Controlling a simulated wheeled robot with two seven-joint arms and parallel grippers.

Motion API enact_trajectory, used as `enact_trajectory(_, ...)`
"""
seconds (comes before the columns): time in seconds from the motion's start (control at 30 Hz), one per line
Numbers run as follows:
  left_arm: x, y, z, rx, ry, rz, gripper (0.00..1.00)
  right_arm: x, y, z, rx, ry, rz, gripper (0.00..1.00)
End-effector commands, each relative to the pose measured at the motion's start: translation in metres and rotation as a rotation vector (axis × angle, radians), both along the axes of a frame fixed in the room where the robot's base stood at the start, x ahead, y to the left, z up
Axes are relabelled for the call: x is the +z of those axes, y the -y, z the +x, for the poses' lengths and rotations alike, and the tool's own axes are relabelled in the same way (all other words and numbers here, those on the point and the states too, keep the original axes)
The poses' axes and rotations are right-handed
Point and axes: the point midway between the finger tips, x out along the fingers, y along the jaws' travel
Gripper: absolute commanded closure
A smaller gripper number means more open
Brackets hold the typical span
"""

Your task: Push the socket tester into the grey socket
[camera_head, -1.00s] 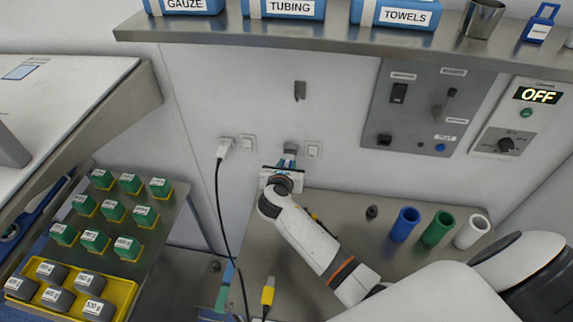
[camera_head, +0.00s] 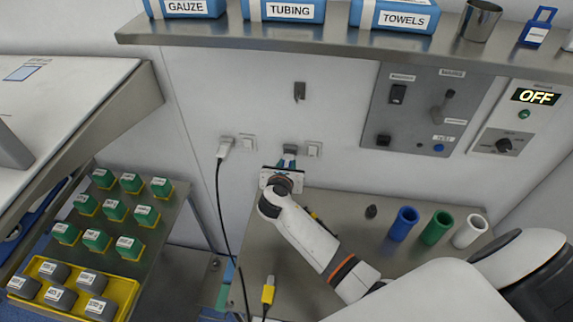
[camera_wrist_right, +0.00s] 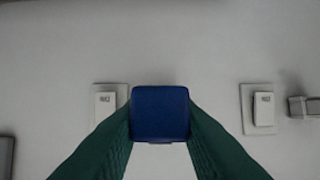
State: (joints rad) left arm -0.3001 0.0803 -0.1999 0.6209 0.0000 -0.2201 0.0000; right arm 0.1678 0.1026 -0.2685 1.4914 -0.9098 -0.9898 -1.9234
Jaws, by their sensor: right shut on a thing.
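The socket tester (camera_wrist_right: 160,114) is a blue block, seen end-on in the right wrist view. My right gripper (camera_head: 287,163) is shut on it, with one green finger on each side. In the head view the fingers are just below and in front of the grey socket (camera_head: 290,149) on the wall, and I cannot make out the tester between them. In the wrist view the tester is in front of the wall between two white switches, and the grey socket is hidden. I cannot tell whether the tester touches it. My left gripper is not in view.
A white plug (camera_head: 225,146) with a black cable is in the wall to the left. White switches (camera_head: 314,149) flank the grey socket. Blue, green and white cups (camera_head: 404,224) stand on the metal surface (camera_head: 372,266) below. A shelf (camera_head: 330,42) juts out above.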

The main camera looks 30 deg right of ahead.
Motion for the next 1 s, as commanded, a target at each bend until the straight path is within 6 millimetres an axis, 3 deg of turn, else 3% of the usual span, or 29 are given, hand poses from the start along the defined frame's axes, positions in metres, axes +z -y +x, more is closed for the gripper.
enact_trajectory(1.0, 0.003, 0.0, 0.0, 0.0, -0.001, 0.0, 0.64, 0.0, 0.008, 0.01, 0.0, 0.001, 0.001, 1.0)
